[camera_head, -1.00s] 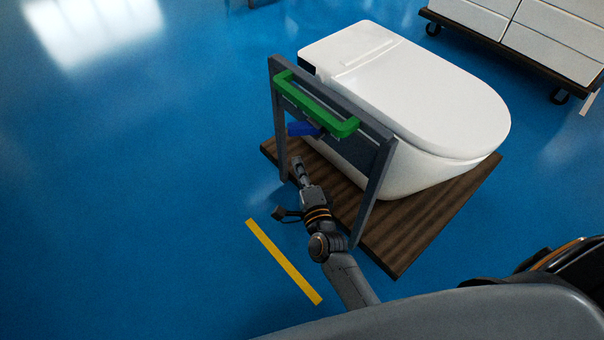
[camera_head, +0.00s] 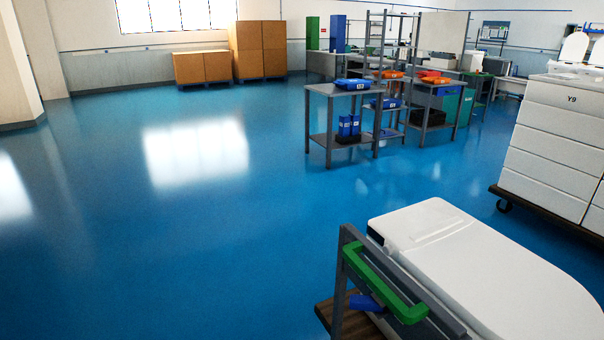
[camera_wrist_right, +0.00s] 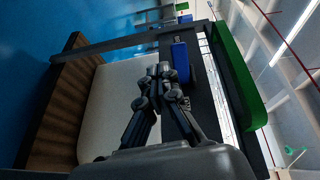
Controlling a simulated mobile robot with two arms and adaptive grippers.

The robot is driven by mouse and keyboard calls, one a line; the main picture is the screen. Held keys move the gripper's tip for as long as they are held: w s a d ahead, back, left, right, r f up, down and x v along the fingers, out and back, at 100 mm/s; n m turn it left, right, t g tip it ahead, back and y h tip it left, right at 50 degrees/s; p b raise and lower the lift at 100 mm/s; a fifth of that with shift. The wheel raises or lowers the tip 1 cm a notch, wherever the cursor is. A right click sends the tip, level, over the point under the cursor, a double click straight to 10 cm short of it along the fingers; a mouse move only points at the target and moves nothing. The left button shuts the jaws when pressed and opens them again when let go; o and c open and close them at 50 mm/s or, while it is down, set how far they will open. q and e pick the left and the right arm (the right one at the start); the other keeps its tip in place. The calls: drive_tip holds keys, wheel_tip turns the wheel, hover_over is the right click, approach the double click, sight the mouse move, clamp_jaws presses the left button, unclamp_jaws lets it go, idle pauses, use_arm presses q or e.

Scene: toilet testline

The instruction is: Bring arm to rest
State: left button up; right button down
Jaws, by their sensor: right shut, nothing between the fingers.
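My right gripper (camera_wrist_right: 160,74) is shut and empty in the right wrist view. It points toward a grey metal frame (camera_wrist_right: 110,45) with a green handle (camera_wrist_right: 238,75) and a blue piece (camera_wrist_right: 181,62). The blue piece lies just to the right of the fingertips in the picture; I cannot tell whether they touch. In the head view, neither arm shows. The green handle (camera_head: 383,283) and the blue piece (camera_head: 366,303) are on the frame at the bottom right, in front of a white toilet (camera_head: 480,270).
The toilet stands on a wooden board (camera_head: 325,313). Grey tables (camera_head: 320,95) with blue and orange boxes stand farther back, and brown cabinets (camera_head: 262,48) at the rear. The blue floor (camera_head: 150,240) at the left is clear.

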drive_tip(key=s+f+n+g+y+p, duration=0.1)
drive_tip(key=s+f+n+g, duration=0.3)
drive_tip(key=f, duration=0.4)
drive_tip(key=s+f+n+g+p, duration=0.1)
drive_tip(key=s+f+n+g, duration=0.15)
drive_tip(key=s+f, duration=0.55)
drive_tip(key=s+f+n+g+y+p, duration=0.15)
drive_tip(key=s+f+n, duration=0.3)
drive_tip(key=f, duration=0.45)
drive_tip(key=s+d+f+n+g+h, duration=0.1)
drive_tip(key=s+d+f+n+g, duration=0.1)
drive_tip(key=s, duration=0.6)
drive_tip(key=s+d+f+n+g+h, duration=0.1)
drive_tip(key=s+d+f+n+g, duration=0.2)
drive_tip(key=s, duration=0.6)
drive_tip(key=s+d+f+n+g+h, duration=0.1)
drive_tip(key=s+d+f+n+g, duration=0.2)
drive_tip(key=s+f, duration=0.3)
drive_tip(key=s+d, duration=0.1)
drive_tip(key=s, duration=0.1)
drive_tip(key=shift+s+d+f+n+p, duration=0.2)
drive_tip(key=shift+s+n+p, duration=0.1)
drive_tip(key=shift+s+p, duration=0.1)
